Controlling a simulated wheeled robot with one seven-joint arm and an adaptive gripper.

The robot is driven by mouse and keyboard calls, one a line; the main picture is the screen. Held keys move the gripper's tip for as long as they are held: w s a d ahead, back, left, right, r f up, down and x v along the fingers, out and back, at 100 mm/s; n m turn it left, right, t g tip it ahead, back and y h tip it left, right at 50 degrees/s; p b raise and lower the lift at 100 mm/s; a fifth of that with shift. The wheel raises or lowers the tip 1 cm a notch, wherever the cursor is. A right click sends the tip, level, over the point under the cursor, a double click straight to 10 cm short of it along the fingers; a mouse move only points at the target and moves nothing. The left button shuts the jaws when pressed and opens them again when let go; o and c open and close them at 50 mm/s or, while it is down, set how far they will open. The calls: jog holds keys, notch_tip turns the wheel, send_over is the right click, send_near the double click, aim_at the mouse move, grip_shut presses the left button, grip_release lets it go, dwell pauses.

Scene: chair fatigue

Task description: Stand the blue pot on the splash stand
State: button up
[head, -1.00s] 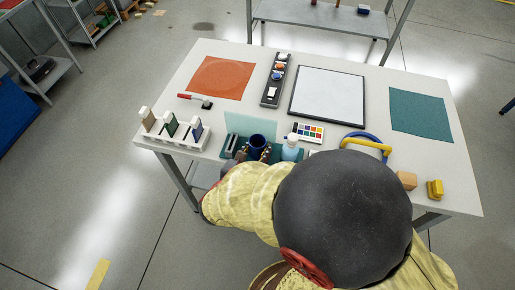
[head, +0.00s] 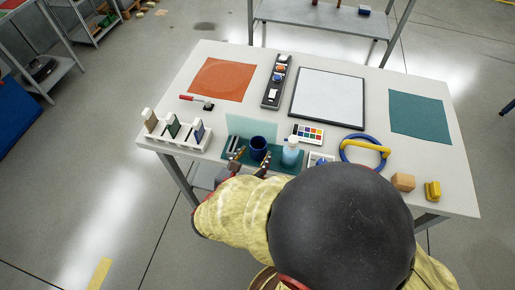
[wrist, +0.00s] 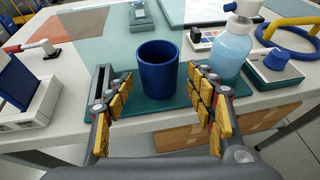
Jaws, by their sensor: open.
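The blue pot (head: 258,147) stands upright near the table's front edge. In the wrist view the blue pot (wrist: 158,72) rests on a flat dark teal base (wrist: 150,113), which looks like the splash stand; a pale see-through teal panel (head: 250,124) shows behind it. My gripper (head: 252,160) is open on the near side of the pot. In the wrist view the yellow-padded fingers of my gripper (wrist: 160,92) are spread to left and right of the pot, with visible gaps, and hold nothing.
A pale blue pump bottle (head: 291,152) stands close right of the pot. A grey slotted block (wrist: 106,85) is close on the left. A white rack (head: 175,131) stands farther left, and a blue ring with a yellow bar (head: 365,151) lies to the right.

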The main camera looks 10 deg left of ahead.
jog(key=p+v, duration=0.2)
jog(key=v, duration=0.6)
jog(key=d+r+m+g+h, duration=0.1)
jog(key=d+r+m+g, duration=0.2)
jog(key=d+m, duration=0.35)
jog(key=w+d+r+m+g+h, duration=0.1)
jog(key=d+r+m+g, duration=0.2)
jog(key=d+m, duration=0.35)
jog(key=d+r+m+g+h, duration=0.1)
jog(key=d+r+m+g, duration=0.2)
jog(key=d, duration=0.6)
jog(key=s+d+r+m+y, duration=0.3)
jog(key=r+m, duration=0.2)
jog(key=m, duration=0.3)
jog(key=s+d+r+m+t+y, duration=0.1)
jog(key=s+d+r+m+y, duration=0.2)
jog(key=m, duration=0.6)
notch_tip(320, 180, up, 2)
jog(key=shift+d+r, duration=0.1)
jog(key=shift+d, duration=0.7)
jog(key=shift+c, duration=0.3)
